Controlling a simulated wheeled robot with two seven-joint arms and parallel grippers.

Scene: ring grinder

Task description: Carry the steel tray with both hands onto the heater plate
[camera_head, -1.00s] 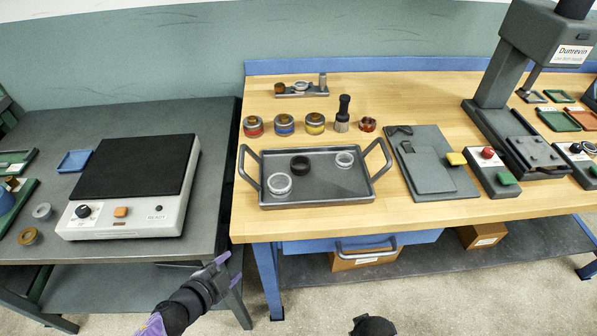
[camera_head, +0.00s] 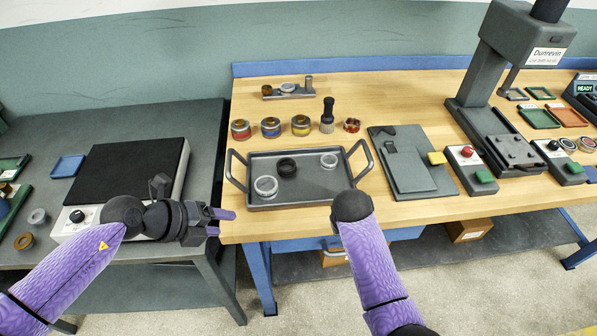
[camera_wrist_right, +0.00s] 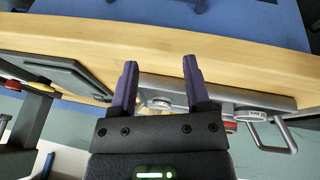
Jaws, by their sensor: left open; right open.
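The steel tray (camera_head: 330,198) lies on the wooden bench with raised handles at its left and right ends. The heater plate (camera_head: 125,170), a black slab on a white housing, stands on the left table, partly covered by my left arm. My left gripper (camera_head: 224,222) is open and empty, just left of and below the tray's left handle. My right arm reaches the tray's front right corner; its fingers are hidden in the head view. In the right wrist view my right gripper (camera_wrist_right: 160,72) is open, near the tray (camera_wrist_right: 225,97).
Several colored jars (camera_head: 270,127) stand behind the tray. A dark fixture pad (camera_head: 412,165) and a button box (camera_head: 470,168) lie to its right, before a press (camera_head: 490,80). A gap separates the left table from the bench.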

